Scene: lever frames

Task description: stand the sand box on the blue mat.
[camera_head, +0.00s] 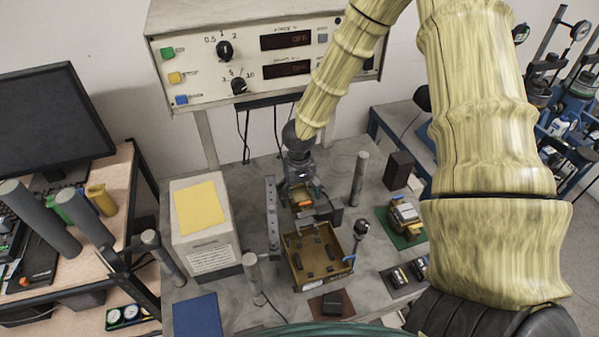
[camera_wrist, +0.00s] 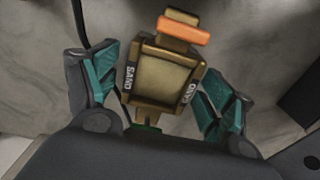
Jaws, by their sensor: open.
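The sand box (camera_wrist: 167,78) shows in the wrist view as a brass-brown box lettered SAND on two sides, with an orange bar (camera_wrist: 184,29) at its far end. My gripper (camera_wrist: 158,92) is open, with one teal-padded finger to each side of the box. Whether either finger touches it is not clear. In the head view my gripper (camera_head: 301,186) points down over the middle of the table, and the sand box (camera_head: 303,197) is mostly hidden beneath it. The blue mat (camera_head: 199,315) lies bare at the table's front left corner.
A brown tray (camera_head: 292,268) with small dark parts lies in front of my gripper. A white box (camera_head: 205,240) stands behind the blue mat. Metal posts (camera_head: 271,215) (camera_head: 359,178) flank my gripper. A green mat (camera_head: 408,238) holding a device lies to the right.

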